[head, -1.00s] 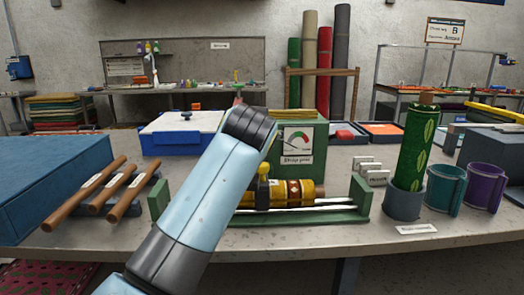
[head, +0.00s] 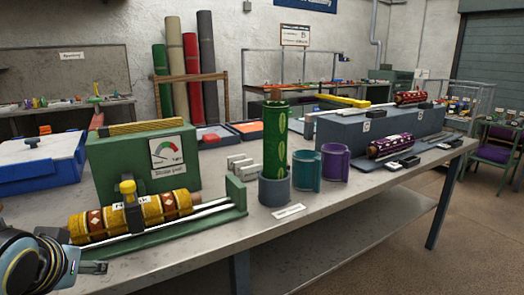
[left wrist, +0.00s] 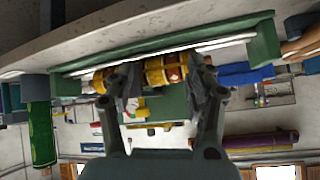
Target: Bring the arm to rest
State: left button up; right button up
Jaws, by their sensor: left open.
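My left arm ends at the lower left of the head view, with part of the left gripper (head: 92,267) in front of the left end of a green rack (head: 160,231). In the left wrist view the two fingers of the left gripper (left wrist: 163,88) are spread apart. A yellow patterned roll (head: 160,207) lies in the rack, and it shows beyond the fingers in the left wrist view (left wrist: 155,72). Whether a finger touches the roll cannot be told. My right gripper is in neither view.
A green box with a gauge (head: 120,165) stands behind the rack. A green roll (head: 275,150) stands upright in a grey cup (head: 275,190), beside teal (head: 307,171) and purple (head: 335,163) cups. The table's front right (head: 340,205) is bare.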

pick_arm(q)
jog(key=s+d+f+m+g+h, duration=0.1)
jog(key=s+d+f+m+g, duration=0.15)
jog(key=s, duration=0.75)
jog(key=s+d+f+m+g+h, duration=0.1)
jog(key=s+f+g+h, duration=0.15)
jog(key=s, duration=0.85)
notch_tip(320, 180, down, 26)
jog(key=a+g+b, duration=0.1)
jog(key=a+b, duration=0.1)
jog(key=a, duration=0.1)
jog(key=s+f+n+g+b, duration=0.1)
jog(key=s+f+b, duration=0.1)
jog(key=s+f, duration=1.7)
jog(key=shift+s+a+f+g+y, duration=0.3)
jog(key=shift+s+a+f+y, duration=0.05)
jog(key=shift+s+f+y, duration=0.1)
